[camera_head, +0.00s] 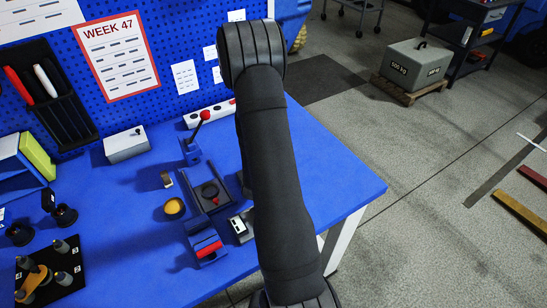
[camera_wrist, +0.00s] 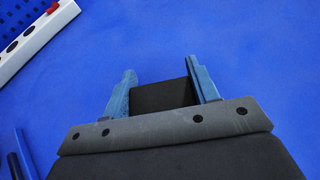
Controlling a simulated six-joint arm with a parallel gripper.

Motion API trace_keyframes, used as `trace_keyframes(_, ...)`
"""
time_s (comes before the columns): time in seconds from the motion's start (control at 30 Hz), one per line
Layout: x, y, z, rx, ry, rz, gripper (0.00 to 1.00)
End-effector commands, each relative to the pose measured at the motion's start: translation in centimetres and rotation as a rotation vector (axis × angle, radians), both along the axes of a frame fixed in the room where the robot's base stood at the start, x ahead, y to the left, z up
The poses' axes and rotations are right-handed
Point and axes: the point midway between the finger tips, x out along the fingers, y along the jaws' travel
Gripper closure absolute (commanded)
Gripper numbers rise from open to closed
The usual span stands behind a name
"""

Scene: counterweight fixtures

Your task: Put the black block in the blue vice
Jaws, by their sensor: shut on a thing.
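My gripper (camera_wrist: 164,82) shows in the wrist view, its two blue fingers shut on the black block (camera_wrist: 162,97). The block sits between the fingers over bare blue bench; its lower part is hidden by the gripper body. In the head view my arm hides the gripper and block. A blue vice-like fixture (camera_head: 202,225) stands on the bench left of my arm, with a long base, dark upper parts and a red piece at its near end. I cannot tell from here whether its jaws are open.
A blue clamp with a red-knobbed lever (camera_head: 190,150) stands behind the fixture. A yellow ball (camera_head: 174,206) lies left of it, and a small white-and-black box (camera_head: 241,227) right. A power strip (camera_head: 208,114) lies at the back. The bench right of my arm (camera_head: 335,180) is clear.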

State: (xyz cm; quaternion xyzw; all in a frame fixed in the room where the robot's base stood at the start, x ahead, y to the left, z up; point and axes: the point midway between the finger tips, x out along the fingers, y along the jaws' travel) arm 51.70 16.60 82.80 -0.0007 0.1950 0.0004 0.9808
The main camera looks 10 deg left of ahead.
Motion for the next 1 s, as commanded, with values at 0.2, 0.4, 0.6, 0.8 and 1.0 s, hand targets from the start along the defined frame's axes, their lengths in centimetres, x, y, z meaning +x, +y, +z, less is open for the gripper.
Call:
trace_keyframes(0.2,0.0,0.0,-0.4,0.0,0.001,0.0,0.74)
trace_keyframes(0.4,0.0,0.0,-0.3,0.0,0.001,0.0,0.24)
trace_keyframes(0.6,0.0,0.0,-0.2,0.0,0.0,0.0,0.24)
trace_keyframes(0.8,-1.5,0.1,0.6,0.0,0.001,0.002,0.24)
trace_keyframes(1.0,-5.6,0.1,2.4,0.0,0.0,0.004,0.24)
